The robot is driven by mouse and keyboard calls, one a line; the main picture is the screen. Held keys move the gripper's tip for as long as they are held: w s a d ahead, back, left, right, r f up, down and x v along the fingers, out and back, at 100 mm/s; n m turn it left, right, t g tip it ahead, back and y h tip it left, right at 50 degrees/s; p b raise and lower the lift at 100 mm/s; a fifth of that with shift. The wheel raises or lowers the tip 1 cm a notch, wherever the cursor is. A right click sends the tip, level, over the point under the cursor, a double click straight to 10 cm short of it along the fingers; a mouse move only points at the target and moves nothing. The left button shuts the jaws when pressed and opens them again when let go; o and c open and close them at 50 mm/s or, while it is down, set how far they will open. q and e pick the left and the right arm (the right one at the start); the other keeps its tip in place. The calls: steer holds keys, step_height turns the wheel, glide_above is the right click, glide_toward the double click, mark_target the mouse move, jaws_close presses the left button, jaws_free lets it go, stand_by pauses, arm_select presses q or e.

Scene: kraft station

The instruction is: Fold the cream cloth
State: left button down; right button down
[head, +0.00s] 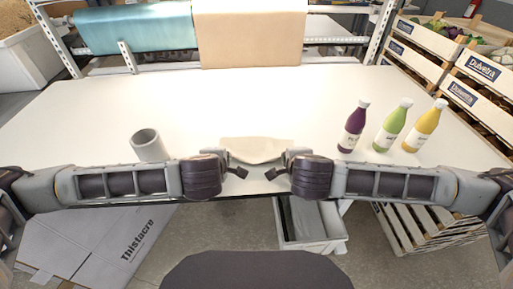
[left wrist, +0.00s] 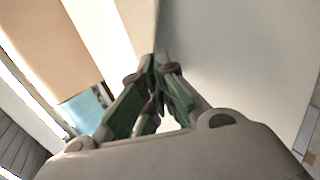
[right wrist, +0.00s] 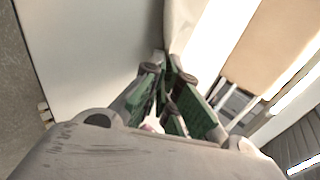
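The cream cloth (head: 255,149) lies at the near middle of the white table, its near part between my two grippers. My left gripper (head: 240,172) is at its near left corner, and my right gripper (head: 271,173) is at its near right corner. In the left wrist view the left fingertips (left wrist: 158,60) are together at the cloth's edge (left wrist: 147,22). In the right wrist view the right fingertips (right wrist: 168,62) are also together, with a cloth fold (right wrist: 179,24) running into them. Both look shut on the cloth, though the exact pinch is partly hidden.
A grey cup (head: 148,146) stands left on the white table (head: 100,118). Purple (head: 352,129), green (head: 392,129) and yellow (head: 425,129) bottles stand at the right. The table behind the cloth is clear. Crates (head: 465,92) stand beyond the right edge.

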arm_select(q)
steer(key=shift+f, duration=0.1)
arm_select(e)
steer(key=shift+a, duration=0.1)
arm_select(q)
steer(key=shift+s+d+f, duration=0.1)
steer(key=shift+s, duration=0.1)
arm_select(e)
steer(key=shift+s+f, duration=0.2)
arm_select(q)
steer(key=shift+s+a+f+t+b, duration=0.25)
steer(key=shift+f+t+b, duration=0.15)
steer(key=shift+b, duration=0.05)
arm_select(e)
steer(key=shift+s+d+f+t, duration=0.25)
steer(key=shift+f+t, duration=0.15)
arm_select(q)
steer(key=c, duration=1.4)
jaws_free()
arm_select(e)
steer(key=c, duration=1.4)
jaws_free()
arm_select(q)
steer(key=shift+o, duration=0.2)
steer(key=shift+s+r, duration=0.15)
steer(key=shift+r, duration=0.05)
arm_select(e)
steer(key=shift+o, duration=0.2)
steer(key=shift+s+r, duration=0.15)
steer(key=shift+r, duration=0.05)
